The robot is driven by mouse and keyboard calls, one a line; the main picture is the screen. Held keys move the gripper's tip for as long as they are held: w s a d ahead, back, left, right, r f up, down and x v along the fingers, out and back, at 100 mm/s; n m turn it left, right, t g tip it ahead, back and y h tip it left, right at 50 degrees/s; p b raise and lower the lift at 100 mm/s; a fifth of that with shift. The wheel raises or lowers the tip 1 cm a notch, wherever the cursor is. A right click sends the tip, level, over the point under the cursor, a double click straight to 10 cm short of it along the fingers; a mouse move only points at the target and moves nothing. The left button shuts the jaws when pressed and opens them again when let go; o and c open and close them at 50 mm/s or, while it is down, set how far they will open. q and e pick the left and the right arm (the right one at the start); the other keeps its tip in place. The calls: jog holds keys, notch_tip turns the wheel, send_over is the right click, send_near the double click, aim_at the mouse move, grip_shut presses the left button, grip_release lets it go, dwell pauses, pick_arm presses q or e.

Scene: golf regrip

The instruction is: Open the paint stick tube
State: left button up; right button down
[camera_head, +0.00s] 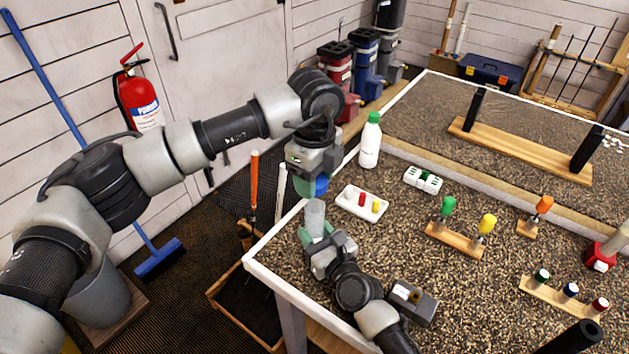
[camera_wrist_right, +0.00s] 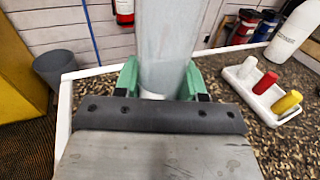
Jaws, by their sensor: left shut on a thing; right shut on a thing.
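A grey tube (camera_head: 315,217) stands roughly upright in my right gripper (camera_head: 318,238), which is shut on it near the table's front left corner. In the right wrist view the tube (camera_wrist_right: 168,45) rises between the green fingers (camera_wrist_right: 160,85) and its top is out of frame. My left gripper (camera_head: 311,184) is directly above, pointing down and shut on a blue cap (camera_head: 321,186). The cap sits just over the tube's upper end. I cannot tell whether they touch. The left fingers partly hide the cap.
A white tray (camera_head: 350,207) with a red and a yellow stick lies right of the tube. A white bottle with a green cap (camera_head: 370,142) stands behind it. A white block (camera_head: 423,180) and wooden racks (camera_head: 455,240) are farther right. The table's white edge (camera_head: 262,258) runs close by on the left.

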jog(key=c, duration=0.6)
grip_release()
jog(key=shift+o, duration=0.2)
jog(key=shift+s, duration=0.1)
